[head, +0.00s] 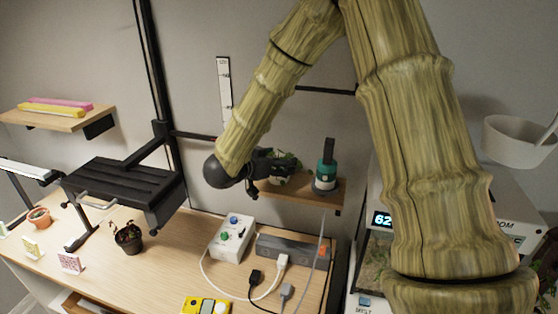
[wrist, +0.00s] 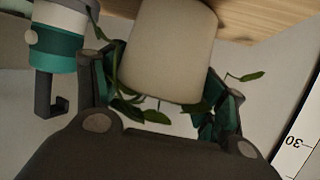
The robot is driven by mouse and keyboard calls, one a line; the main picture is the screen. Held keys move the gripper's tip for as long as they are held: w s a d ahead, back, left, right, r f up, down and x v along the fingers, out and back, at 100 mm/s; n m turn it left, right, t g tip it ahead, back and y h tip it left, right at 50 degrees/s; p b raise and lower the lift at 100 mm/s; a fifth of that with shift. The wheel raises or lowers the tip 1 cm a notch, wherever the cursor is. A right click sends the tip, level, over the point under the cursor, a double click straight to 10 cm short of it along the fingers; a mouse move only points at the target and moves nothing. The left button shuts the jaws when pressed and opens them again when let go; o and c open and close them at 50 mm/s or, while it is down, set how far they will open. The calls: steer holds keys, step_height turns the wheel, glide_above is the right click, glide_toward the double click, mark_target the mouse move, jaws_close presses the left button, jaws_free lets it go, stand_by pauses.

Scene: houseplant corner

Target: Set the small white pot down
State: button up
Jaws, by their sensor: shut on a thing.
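The small white pot (wrist: 170,50) with a trailing green plant sits between the two fingers of my gripper (wrist: 163,88), which is shut on it. The wrist view looks upside down, with the pot's base toward the wooden wall shelf (wrist: 262,14). In the head view the pot (head: 279,180) is partly hidden by my gripper (head: 270,168), at the left part of the shelf (head: 300,191). I cannot tell whether its base touches the shelf.
A teal and white bottle (head: 325,172) stands on the shelf right of the pot. Below, the bench holds a control box (head: 232,238), a power strip (head: 293,250) and a dark potted plant (head: 129,240). A black rack (head: 125,185) stands left.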

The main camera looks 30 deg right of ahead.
steer(key=o, duration=1.2)
steer(key=shift+s+d, duration=0.1)
steer(key=b+v, duration=0.3)
steer(key=v, duration=0.9)
